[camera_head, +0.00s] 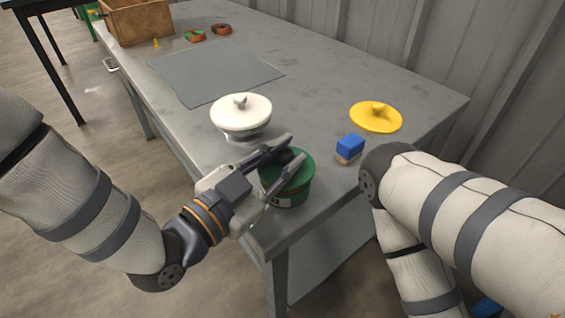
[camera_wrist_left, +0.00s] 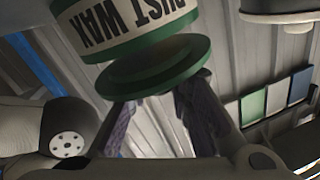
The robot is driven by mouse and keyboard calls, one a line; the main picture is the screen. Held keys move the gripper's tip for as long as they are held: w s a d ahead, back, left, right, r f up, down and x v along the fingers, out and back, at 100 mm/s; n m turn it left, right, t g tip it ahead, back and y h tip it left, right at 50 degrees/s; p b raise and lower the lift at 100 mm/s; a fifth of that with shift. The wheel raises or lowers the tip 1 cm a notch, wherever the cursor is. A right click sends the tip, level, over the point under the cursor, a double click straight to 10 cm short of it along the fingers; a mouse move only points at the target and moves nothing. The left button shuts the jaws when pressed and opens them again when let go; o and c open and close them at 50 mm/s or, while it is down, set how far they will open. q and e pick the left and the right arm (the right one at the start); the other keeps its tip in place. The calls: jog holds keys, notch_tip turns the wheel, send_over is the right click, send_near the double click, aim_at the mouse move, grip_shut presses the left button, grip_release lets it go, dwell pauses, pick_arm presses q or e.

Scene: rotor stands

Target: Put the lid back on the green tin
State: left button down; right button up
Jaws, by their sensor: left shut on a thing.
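The green tin (camera_head: 290,196) stands near the table's front corner. In the left wrist view the tin (camera_wrist_left: 125,25) appears upside down, with a "RUST WAX" label. A green lid (camera_wrist_left: 155,72) is at the tin's top end, between the fingers and the tin. My left gripper (camera_head: 284,160) reaches over the tin from the left and is shut on the lid; its fingers (camera_wrist_left: 158,112) show on both sides. I cannot tell whether the lid touches the rim. My right arm shows at the right, but its gripper is out of view.
A grey mat (camera_head: 215,75), a wooden box (camera_head: 138,22) and two small rings (camera_head: 195,36) are farther back.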

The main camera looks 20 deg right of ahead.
pick_arm(q)
jog(key=shift+f, duration=0.5)
jog(key=shift+f, duration=0.1)
jog(key=shift+f, duration=0.4)
jog(key=c, duration=1.5)
grip_release()
jog(key=shift+o, duration=0.2)
jog(key=shift+s, duration=0.1)
